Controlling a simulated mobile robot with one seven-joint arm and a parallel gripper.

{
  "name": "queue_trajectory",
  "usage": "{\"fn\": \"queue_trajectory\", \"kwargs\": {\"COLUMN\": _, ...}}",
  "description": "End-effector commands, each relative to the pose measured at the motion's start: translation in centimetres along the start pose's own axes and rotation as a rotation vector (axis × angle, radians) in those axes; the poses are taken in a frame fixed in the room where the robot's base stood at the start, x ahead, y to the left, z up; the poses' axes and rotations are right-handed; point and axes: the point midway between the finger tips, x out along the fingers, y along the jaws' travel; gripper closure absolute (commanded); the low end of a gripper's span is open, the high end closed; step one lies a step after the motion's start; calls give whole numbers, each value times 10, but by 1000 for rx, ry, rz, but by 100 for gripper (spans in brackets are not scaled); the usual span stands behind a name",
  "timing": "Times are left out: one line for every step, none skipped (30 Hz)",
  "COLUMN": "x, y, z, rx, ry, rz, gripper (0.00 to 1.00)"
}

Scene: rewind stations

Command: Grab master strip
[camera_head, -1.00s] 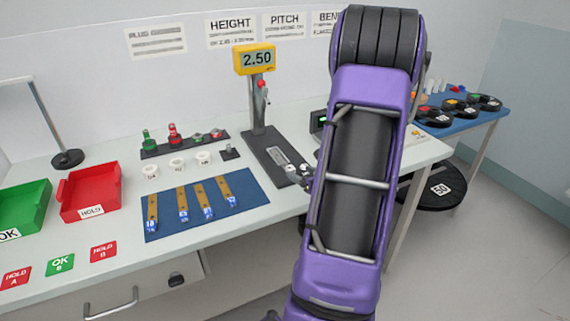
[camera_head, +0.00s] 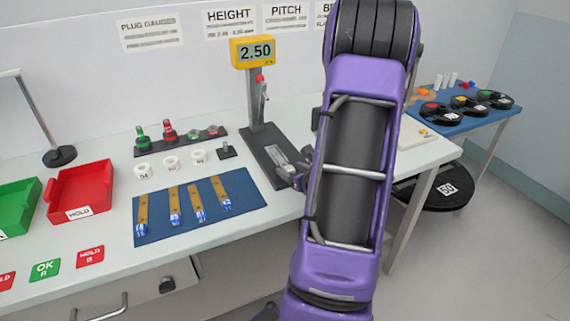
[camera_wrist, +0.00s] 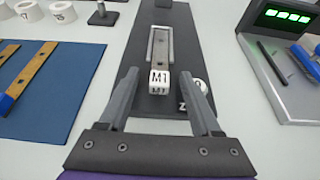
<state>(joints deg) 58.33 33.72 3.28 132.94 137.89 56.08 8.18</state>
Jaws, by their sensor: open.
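The master strip (camera_wrist: 160,52) is a short metal strip with a white end block marked M1. In the wrist view it lies on the dark base (camera_wrist: 185,25) of the height gauge. My gripper (camera_wrist: 161,84) is open, with one finger on each side of the M1 block and a gap to either side. I cannot tell how high the fingertips are above the base. In the head view the gauge (camera_head: 255,85) reads 2.50, and my gripper (camera_head: 298,178) is at the front end of its base, partly hidden by my arm.
Several brass strips with blue ends lie on a blue mat (camera_head: 190,228) left of the gauge. White rings (camera_head: 171,163) and a plug gauge rack (camera_head: 180,140) stand behind. A red bin (camera_head: 80,192) is further left. A device with a green display (camera_wrist: 284,17) stands right of my gripper.

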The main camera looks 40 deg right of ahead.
Motion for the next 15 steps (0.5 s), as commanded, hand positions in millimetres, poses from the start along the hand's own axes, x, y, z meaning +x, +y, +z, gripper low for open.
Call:
{"fn": "queue_trajectory", "kwargs": {"x": 0, "y": 0, "z": 0, "rx": 0, "ry": 0, "rz": 0, "gripper": 35}}
{"fn": "queue_trajectory", "kwargs": {"x": 0, "y": 1, "z": 0, "rx": 0, "ry": 0, "rz": 0, "gripper": 35}}
{"fn": "queue_trajectory", "kwargs": {"x": 0, "y": 1, "z": 0, "rx": 0, "ry": 0, "rz": 0, "gripper": 35}}
{"fn": "queue_trajectory", "kwargs": {"x": 0, "y": 1, "z": 0, "rx": 0, "ry": 0, "rz": 0, "gripper": 35}}
{"fn": "queue_trajectory", "kwargs": {"x": 0, "y": 1, "z": 0, "rx": 0, "ry": 0, "rz": 0, "gripper": 35}}
{"fn": "queue_trajectory", "kwargs": {"x": 0, "y": 1, "z": 0, "rx": 0, "ry": 0, "rz": 0, "gripper": 35}}
{"fn": "queue_trajectory", "kwargs": {"x": 0, "y": 1, "z": 0, "rx": 0, "ry": 0, "rz": 0, "gripper": 35}}
{"fn": "queue_trajectory", "kwargs": {"x": 0, "y": 0, "z": 0, "rx": 0, "ry": 0, "rz": 0, "gripper": 35}}
{"fn": "queue_trajectory", "kwargs": {"x": 0, "y": 0, "z": 0, "rx": 0, "ry": 0, "rz": 0, "gripper": 42}}
{"fn": "queue_trajectory", "kwargs": {"x": 0, "y": 0, "z": 0, "rx": 0, "ry": 0, "rz": 0, "gripper": 48}}
{"fn": "queue_trajectory", "kwargs": {"x": 0, "y": 0, "z": 0, "rx": 0, "ry": 0, "rz": 0, "gripper": 53}}
{"fn": "queue_trajectory", "kwargs": {"x": 0, "y": 0, "z": 0, "rx": 0, "ry": 0, "rz": 0, "gripper": 60}}
{"fn": "queue_trajectory", "kwargs": {"x": 0, "y": 0, "z": 0, "rx": 0, "ry": 0, "rz": 0, "gripper": 66}}
{"fn": "queue_trajectory", "kwargs": {"x": 0, "y": 0, "z": 0, "rx": 0, "ry": 0, "rz": 0, "gripper": 71}}
{"fn": "queue_trajectory", "kwargs": {"x": 0, "y": 0, "z": 0, "rx": 0, "ry": 0, "rz": 0, "gripper": 78}}
